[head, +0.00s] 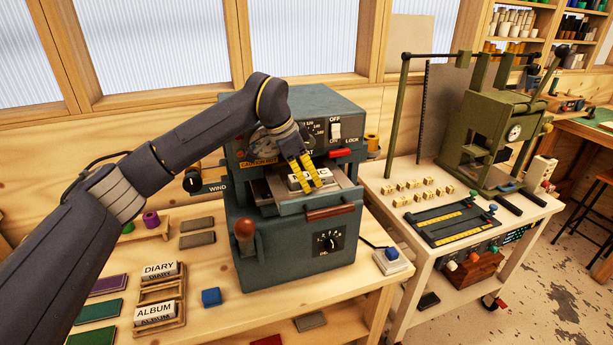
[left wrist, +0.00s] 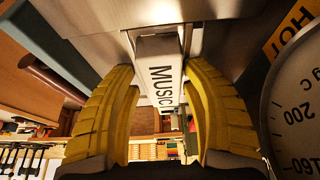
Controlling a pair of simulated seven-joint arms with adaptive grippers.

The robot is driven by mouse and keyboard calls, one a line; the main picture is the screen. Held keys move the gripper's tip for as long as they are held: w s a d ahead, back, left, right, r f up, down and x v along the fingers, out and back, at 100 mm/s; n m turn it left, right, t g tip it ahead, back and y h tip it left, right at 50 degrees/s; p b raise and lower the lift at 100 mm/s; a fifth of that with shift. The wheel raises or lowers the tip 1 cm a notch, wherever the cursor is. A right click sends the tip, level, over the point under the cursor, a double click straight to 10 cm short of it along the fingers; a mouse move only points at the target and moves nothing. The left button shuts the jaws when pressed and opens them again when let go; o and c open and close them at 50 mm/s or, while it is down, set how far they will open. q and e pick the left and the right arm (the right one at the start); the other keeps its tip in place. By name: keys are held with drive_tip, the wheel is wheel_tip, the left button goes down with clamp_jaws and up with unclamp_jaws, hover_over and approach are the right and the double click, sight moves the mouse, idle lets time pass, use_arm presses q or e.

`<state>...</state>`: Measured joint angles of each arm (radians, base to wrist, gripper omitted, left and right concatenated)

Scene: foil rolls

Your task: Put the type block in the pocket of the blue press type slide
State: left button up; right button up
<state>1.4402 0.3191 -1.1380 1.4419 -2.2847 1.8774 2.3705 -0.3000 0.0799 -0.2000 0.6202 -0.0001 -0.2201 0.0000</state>
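The type block (left wrist: 160,70) is a pale block marked MUSIC. It shows between the two yellow fingers of my left gripper (left wrist: 160,75) in the left wrist view, with both fingertips against or very close to its sides. In the head view my left gripper (head: 311,184) points down over the metal type slide (head: 291,207) at the front of the blue press (head: 290,240), and the block's pale ends (head: 327,176) show beside the fingers. The fingers hide much of the pocket, and I cannot tell whether the block is fully seated. My right gripper is not in view.
A wooden rack (head: 160,292) with DIARY and ALBUM blocks stands left of the press. A small blue block (head: 211,297) lies beside it. A dial gauge (left wrist: 298,110) is close to my left gripper. A pale cart (head: 460,195) with a green press stands on the right.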

use_arm(q)
drive_tip(key=shift+f, duration=0.1)
drive_tip(key=shift+a+r, duration=0.1)
drive_tip(key=shift+r, duration=0.2)
drive_tip(key=v, duration=1.2)
drive_tip(key=shift+r, duration=0.35)
idle(0.8)
